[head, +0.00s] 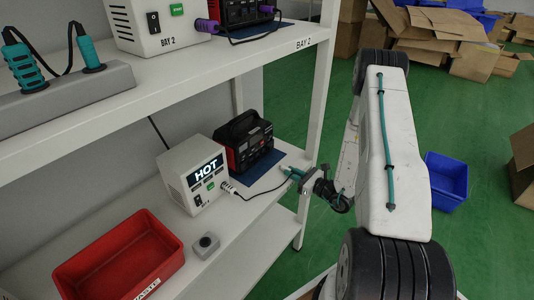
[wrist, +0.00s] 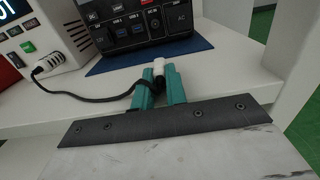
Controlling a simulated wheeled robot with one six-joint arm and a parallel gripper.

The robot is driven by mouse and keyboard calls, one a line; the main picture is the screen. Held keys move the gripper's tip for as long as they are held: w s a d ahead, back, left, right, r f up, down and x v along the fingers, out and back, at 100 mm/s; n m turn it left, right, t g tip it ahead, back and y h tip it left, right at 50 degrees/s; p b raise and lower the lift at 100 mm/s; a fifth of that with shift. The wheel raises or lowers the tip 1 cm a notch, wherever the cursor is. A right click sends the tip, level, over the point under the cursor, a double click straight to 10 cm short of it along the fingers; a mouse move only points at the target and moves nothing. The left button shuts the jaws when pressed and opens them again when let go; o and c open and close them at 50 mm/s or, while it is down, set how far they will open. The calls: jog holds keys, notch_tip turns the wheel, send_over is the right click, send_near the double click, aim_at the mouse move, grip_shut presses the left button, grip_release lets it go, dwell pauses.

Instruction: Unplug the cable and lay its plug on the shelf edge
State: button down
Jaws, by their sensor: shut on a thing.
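My gripper (head: 290,172) has teal fingers and is over the right part of the lower shelf (head: 262,206), near its edge. In the wrist view my gripper (wrist: 158,86) is shut on a plug (wrist: 159,69) with a white end, partly hidden between the fingers. A dark cable (wrist: 98,99) runs from it to a pale connector (wrist: 50,64) seated in the front of the white unit (head: 196,172), whose display reads HOT. A black and red power station (head: 246,140) stands on a blue mat (head: 262,178), with no plug visible in its front. I cannot tell whether the held plug touches the shelf.
A red bin (head: 122,262) and a small grey button box (head: 206,245) are on the lower shelf. The upper shelf (head: 150,105) overhangs behind, with a power strip (head: 60,97) and another white unit (head: 152,22). A shelf post (head: 318,95) stands close to my arm.

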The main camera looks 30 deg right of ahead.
jog(key=c, duration=1.3)
grip_release()
jog(key=shift+c, duration=0.2)
jog(key=shift+s, duration=0.1)
jog(key=v, duration=0.7)
jog(key=shift+s, duration=0.25)
